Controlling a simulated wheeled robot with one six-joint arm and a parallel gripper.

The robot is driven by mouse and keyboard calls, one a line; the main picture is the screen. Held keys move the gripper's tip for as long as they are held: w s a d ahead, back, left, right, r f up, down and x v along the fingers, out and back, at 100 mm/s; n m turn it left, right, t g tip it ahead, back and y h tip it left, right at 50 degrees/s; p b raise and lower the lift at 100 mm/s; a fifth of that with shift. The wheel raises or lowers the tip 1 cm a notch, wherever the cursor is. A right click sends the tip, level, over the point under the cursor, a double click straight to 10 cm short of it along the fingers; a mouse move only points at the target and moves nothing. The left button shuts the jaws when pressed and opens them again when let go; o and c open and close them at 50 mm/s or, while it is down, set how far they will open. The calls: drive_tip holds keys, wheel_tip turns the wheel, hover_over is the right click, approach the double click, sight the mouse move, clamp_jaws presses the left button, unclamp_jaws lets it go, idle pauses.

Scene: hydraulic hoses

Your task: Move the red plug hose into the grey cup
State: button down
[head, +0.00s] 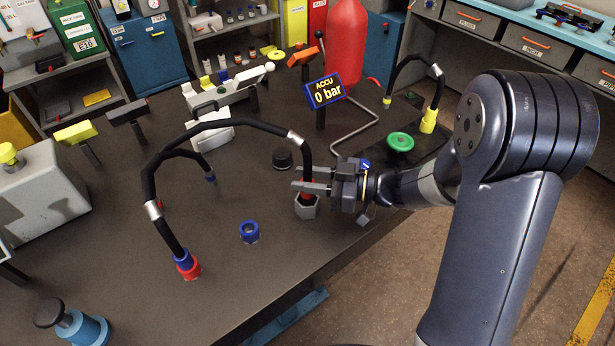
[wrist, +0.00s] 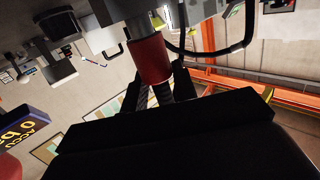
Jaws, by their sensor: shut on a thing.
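The red plug (head: 307,186) is on the end of a black hose (head: 225,125) that arches across the bench. It also shows in the wrist view (wrist: 150,60). My gripper (head: 299,179) is shut on the hose end at the red plug, from the right. The plug points down at the grey cup (head: 306,208), a hexagonal holder on the bench. Its lower end meets the cup's mouth; how deep it sits I cannot tell. The hose's other end has a blue plug (head: 186,260) in a red socket (head: 188,271).
A blue socket (head: 249,232) stands left of the grey cup, and a black cap (head: 282,158) behind it. The sign reading 0 bar (head: 325,92) and a green handwheel (head: 400,142) stand behind.

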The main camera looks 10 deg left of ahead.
drive_tip(key=shift+f+b, duration=0.6)
drive_tip(key=shift+f, duration=0.3)
drive_tip(key=shift+r, duration=0.15)
drive_tip(key=shift+r+p, duration=2)
drive_tip(key=shift+r, duration=0.05)
idle(0.7)
drive_tip(key=shift+f+b, duration=1.4)
drive_tip(key=shift+f, duration=0.85)
drive_tip(key=c, duration=1)
unclamp_jaws()
drive_tip(key=shift+c, duration=0.2)
drive_tip(key=d, duration=0.7)
drive_tip(key=d+r, duration=0.1)
drive_tip(key=d, duration=0.2)
drive_tip(key=shift+d+b, duration=0.35)
drive_tip(key=shift+d, duration=0.05)
drive_tip(key=shift+a, duration=0.1)
